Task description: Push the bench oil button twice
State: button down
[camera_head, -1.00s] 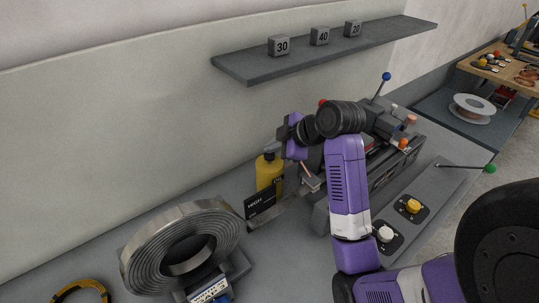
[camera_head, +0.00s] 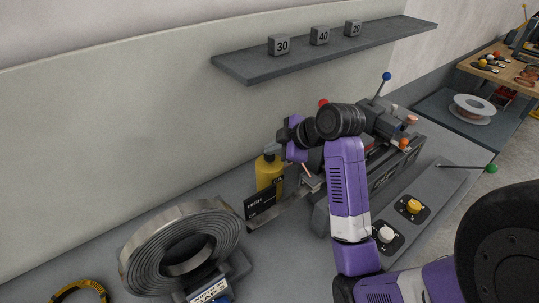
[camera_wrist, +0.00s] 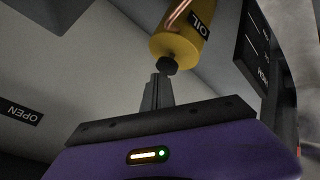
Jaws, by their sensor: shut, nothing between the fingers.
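The yellow oil bottle (camera_head: 268,173) stands upright on the bench near the wall. In the wrist view the yellow bottle (camera_wrist: 180,35) appears upside down, with an OIL label and a dark round button (camera_wrist: 167,65) at its top end. My gripper (camera_wrist: 157,82) is shut and empty, its fingertips close to this button. I cannot tell whether they touch. In the head view my purple hand is just above and right of the bottle, and the button is hard to make out there.
A metal coil (camera_head: 185,245) stands to the left of the bottle. A black sign (camera_head: 262,201) stands in front of the bottle. A machine with knobs lies behind my arm. White (camera_head: 385,234) and yellow (camera_head: 413,206) buttons are at right. A shelf (camera_head: 330,50) runs above.

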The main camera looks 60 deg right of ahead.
aim_at(272, 157)
jog(key=shift+f+b, duration=0.3)
jog(key=shift+f, duration=0.25)
dwell(0.4)
jog(key=shift+r+p, duration=1.25)
jog(key=shift+r, duration=0.1)
notch_tip(272, 157, up, 5)
jog(key=p, duration=0.4)
dwell(2.4)
